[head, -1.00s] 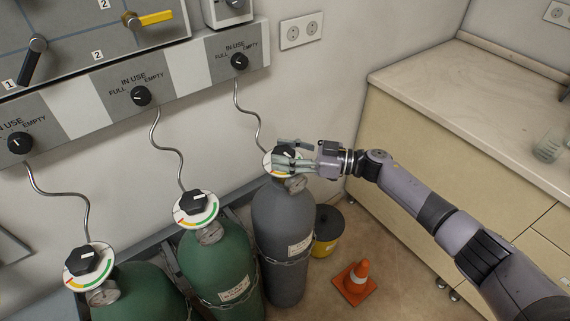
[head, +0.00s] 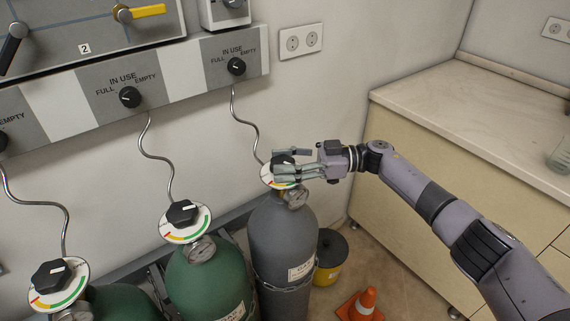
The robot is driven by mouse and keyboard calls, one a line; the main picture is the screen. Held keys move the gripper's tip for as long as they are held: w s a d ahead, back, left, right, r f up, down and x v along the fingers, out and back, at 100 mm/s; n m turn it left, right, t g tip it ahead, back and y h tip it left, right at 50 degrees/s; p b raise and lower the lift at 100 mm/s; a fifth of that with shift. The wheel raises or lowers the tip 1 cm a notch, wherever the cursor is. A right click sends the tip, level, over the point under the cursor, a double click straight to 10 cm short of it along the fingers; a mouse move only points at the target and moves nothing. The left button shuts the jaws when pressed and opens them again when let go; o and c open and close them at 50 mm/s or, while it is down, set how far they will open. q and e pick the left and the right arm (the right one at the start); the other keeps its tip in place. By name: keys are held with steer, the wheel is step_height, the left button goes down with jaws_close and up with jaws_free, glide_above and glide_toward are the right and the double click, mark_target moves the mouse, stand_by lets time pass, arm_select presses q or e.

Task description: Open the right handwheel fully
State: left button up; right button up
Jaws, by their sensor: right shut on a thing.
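The right handwheel (head: 281,160) is a black knob over a white dial with a coloured arc, on top of the grey gas cylinder (head: 281,240). My right gripper (head: 284,162) reaches in from the right and is shut on this handwheel, with its fingers on either side of the knob. The fingers hide much of the knob and part of the dial, so its pointer mark cannot be read. My left gripper is out of view.
Two green cylinders with black handwheels, the middle one (head: 183,213) and the left one (head: 53,275), stand to the left. A yellow bucket (head: 328,268) and an orange cone (head: 364,304) are on the floor. A beige cabinet (head: 430,190) stands at the right.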

steer(key=o, duration=1.2)
steer(key=d, duration=0.8)
steer(key=w+d, duration=0.1)
steer(key=d, duration=0.3)
